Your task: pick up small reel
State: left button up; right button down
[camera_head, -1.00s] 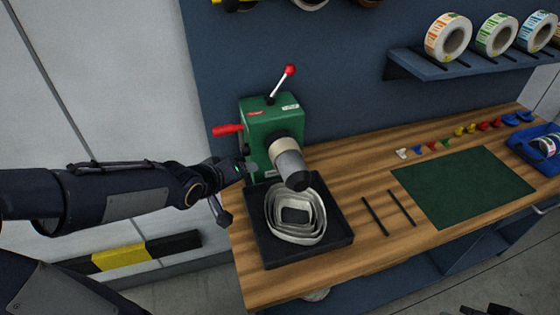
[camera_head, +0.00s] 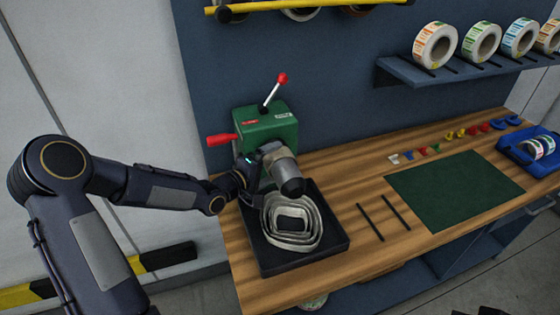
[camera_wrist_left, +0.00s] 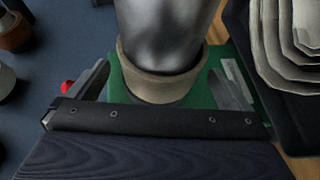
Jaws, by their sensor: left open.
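Small white label reels (camera_head: 541,148) stand in a blue bin (camera_head: 516,155) at the right end of the bench. The green rewinder (camera_head: 268,128) has a grey metal spindle (camera_head: 287,176) with a beige collar (camera_wrist_left: 160,82) around its base. My left gripper (camera_head: 262,160) is at the rewinder, beside the spindle. In the left wrist view its fingers (camera_wrist_left: 160,88) are apart, one on each side of the spindle and collar. I cannot tell whether they touch it.
A black tray (camera_head: 325,256) with loose wound strip (camera_head: 289,228) lies below the spindle. A green mat (camera_head: 455,188), two black bars and small coloured pieces lie on the bench (camera_head: 345,178). Larger reels (camera_head: 436,45) stand on the wall shelf (camera_head: 400,72).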

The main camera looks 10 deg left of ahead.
pick_arm(q)
jog(key=shift+w+d+f, duration=0.15)
jog(key=shift+w+d, duration=0.1)
jog(key=shift+w, duration=0.25)
jog(key=c, duration=1)
